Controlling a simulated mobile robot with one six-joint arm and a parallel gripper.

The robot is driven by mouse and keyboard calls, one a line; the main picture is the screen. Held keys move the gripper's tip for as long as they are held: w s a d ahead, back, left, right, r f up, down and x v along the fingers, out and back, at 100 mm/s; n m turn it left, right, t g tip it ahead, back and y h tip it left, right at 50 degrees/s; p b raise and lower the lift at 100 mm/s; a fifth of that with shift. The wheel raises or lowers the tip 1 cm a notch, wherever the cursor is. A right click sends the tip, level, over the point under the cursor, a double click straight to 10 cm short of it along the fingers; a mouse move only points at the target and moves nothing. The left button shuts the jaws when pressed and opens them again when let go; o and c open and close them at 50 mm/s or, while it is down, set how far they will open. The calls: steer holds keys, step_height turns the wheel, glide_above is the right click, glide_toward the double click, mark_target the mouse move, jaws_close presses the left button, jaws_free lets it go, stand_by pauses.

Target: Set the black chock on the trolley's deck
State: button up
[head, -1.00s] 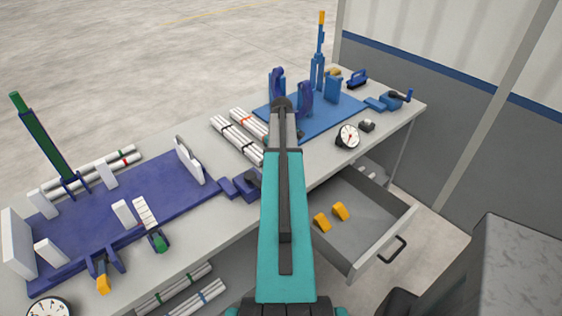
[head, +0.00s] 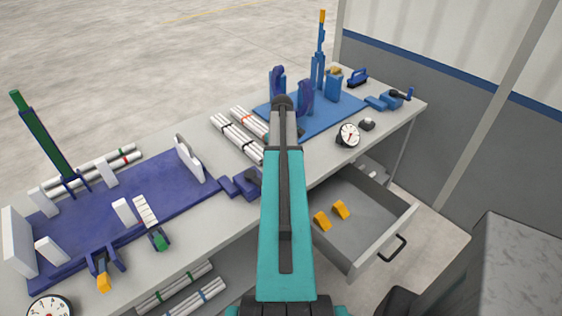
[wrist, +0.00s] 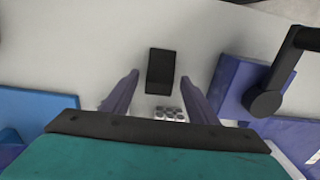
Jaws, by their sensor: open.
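The black chock (wrist: 160,70) is a small dark block lying on the pale grey bench top in the wrist view. My gripper (wrist: 159,79) is open, its two purple-blue fingers on either side of the chock in that picture. I cannot tell how high the fingers are above the bench. In the head view my teal arm hides both the chock and the gripper. A grey, mottled flat-topped body (head: 522,268) at the lower right may be the trolley's deck, but I cannot tell for sure.
Pipe bundles (head: 237,139) lie on the bench beside my arm. A purple vise (head: 240,185) stands close by. A blue fixture (head: 334,112) and a purple fixture (head: 150,200) hold uprights. An open drawer (head: 365,235) with two yellow chocks juts from the front.

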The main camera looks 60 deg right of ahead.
step_height(320, 180, up, 12)
steer(key=b, duration=0.3)
stand_by(0.6)
steer(key=shift+f, duration=0.1)
steer(key=shift+w, duration=0.1)
stand_by(0.4)
